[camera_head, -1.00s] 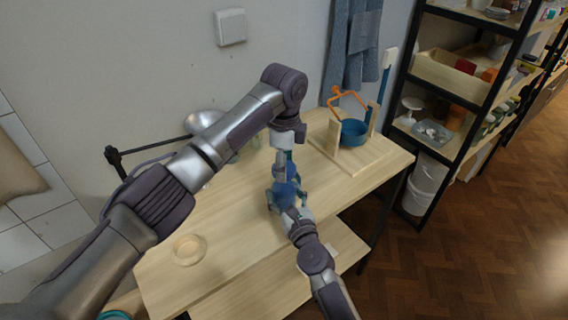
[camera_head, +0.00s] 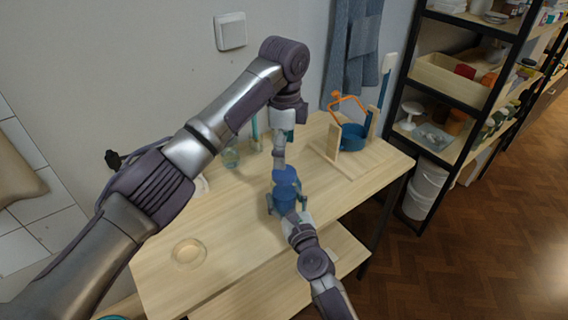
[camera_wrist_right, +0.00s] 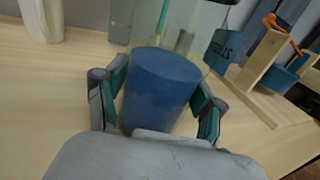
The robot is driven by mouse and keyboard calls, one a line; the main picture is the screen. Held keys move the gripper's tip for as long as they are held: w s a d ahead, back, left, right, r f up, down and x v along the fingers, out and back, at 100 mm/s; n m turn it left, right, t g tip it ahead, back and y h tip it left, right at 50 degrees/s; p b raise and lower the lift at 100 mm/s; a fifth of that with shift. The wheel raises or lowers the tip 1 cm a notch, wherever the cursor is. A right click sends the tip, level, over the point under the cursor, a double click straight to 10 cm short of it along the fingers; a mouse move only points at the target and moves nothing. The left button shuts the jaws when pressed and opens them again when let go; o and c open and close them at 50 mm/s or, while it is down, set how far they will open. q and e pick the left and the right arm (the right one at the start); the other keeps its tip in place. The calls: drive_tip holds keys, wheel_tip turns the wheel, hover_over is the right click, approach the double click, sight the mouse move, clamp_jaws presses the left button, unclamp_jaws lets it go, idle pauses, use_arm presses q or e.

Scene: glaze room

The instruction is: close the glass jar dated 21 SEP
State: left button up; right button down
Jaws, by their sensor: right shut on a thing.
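In the right wrist view the blue body (camera_wrist_right: 160,92) sits between the fingers of my right gripper (camera_wrist_right: 157,105).
A round pale dish or lid (camera_head: 188,252) lies at the table's front left. Clear glassware (camera_head: 231,156) stands behind the left arm. A wooden stand (camera_head: 352,160) with a blue pot (camera_head: 353,137) is at the back right. A black shelf (camera_head: 440,90) stands beyond.

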use_arm(q)
wheel_tip(320, 180, up, 6)
drive_tip(key=shift+f, duration=0.1)
use_arm(e)
drive_tip(key=shift+c, duration=0.2)
unclamp_jaws()
drive_tip(key=shift+s+d+f, duration=0.1)
drive_tip(key=shift+s+d, duration=0.05)
drive_tip(key=shift+s, duration=0.35)
drive_tip(key=v, duration=1.1)
